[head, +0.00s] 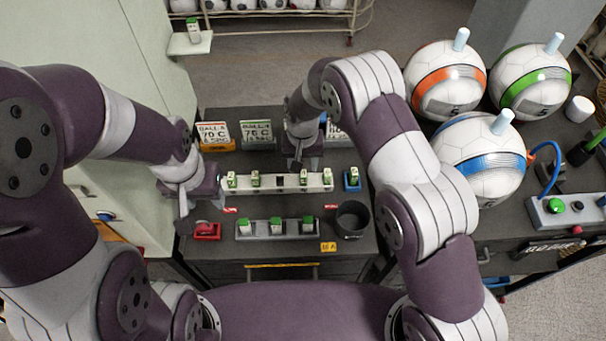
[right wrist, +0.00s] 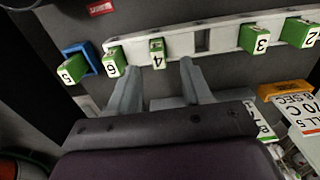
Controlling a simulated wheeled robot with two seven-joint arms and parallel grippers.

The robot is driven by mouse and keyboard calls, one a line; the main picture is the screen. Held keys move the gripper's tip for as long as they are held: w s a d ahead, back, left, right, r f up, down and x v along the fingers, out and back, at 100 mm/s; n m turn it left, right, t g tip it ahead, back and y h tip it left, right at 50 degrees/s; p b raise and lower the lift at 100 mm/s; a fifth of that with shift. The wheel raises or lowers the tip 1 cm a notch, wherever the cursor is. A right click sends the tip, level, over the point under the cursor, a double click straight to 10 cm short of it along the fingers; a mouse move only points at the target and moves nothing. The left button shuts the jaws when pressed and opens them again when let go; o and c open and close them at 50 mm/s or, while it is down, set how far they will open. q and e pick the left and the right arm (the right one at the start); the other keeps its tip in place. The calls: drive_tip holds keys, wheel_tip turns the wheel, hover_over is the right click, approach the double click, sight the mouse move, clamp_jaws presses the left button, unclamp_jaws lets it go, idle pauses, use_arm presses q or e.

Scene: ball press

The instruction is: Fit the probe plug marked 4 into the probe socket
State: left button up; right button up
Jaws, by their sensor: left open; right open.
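The plug marked 4 (right wrist: 157,52), green with a white face, sits in a slot of the pale rack (right wrist: 180,42). It also shows in the head view (head: 303,179). My right gripper (right wrist: 161,76) is open, its two fingers pointing at the rack on either side of plug 4's line, with nothing held. In the head view my right gripper (head: 303,163) is just behind the rack. A blue holder (right wrist: 73,50) beside the rack carries the plug marked 5 (right wrist: 70,70). I cannot tell which part is the probe socket. My left gripper (head: 199,198) is open and empty left of the rack.
A front tray (head: 277,236) holds green blocks. A dark cup (head: 352,219) and red item (head: 207,231) flank it. Three balls (head: 471,160) stand right.

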sight(304, 173)
drive_tip(key=f+p, duration=0.1)
drive_tip(key=f, duration=0.1)
drive_tip(key=f+p, duration=0.1)
drive_tip(key=f, duration=0.1)
drive_tip(key=shift+s+d, duration=0.1)
drive_tip(key=shift+s, duration=0.1)
drive_tip(key=shift+w+f, duration=0.1)
drive_tip(key=shift+f, duration=0.4)
clamp_jaws()
drive_tip(key=shift+r, duration=0.1)
